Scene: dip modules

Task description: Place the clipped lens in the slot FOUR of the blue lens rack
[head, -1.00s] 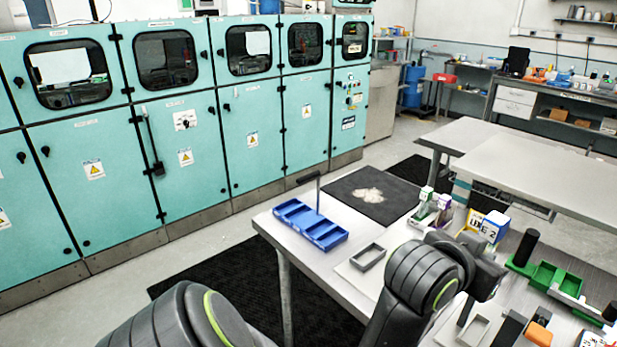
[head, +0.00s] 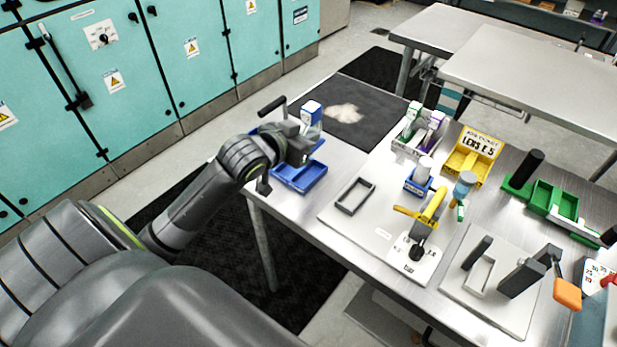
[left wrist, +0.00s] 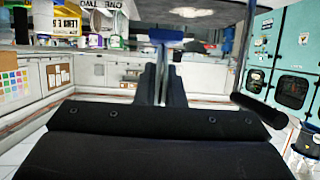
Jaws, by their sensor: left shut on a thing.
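The blue lens rack (head: 300,180) lies at the near left corner of the table, partly hidden behind my left gripper. Its near end shows an open blue compartment; no slot number can be read. My left gripper (head: 300,143) is over the rack, shut on the clipped lens (head: 312,112), a blue and white piece that stands up above the fingers. In the left wrist view, the blue part of the clipped lens (left wrist: 170,35) shows at the tips of my left gripper (left wrist: 160,80). I cannot tell whether it touches the rack. My right gripper is not in view.
A black bar handle (head: 272,105) stands beside the gripper; it also shows in the wrist view (left wrist: 260,108). To the right are a small grey tray (head: 355,182), a blue holder (head: 418,184), a yellow bin (head: 458,165) and a green tray (head: 525,190). A black mat (head: 390,100) lies behind.

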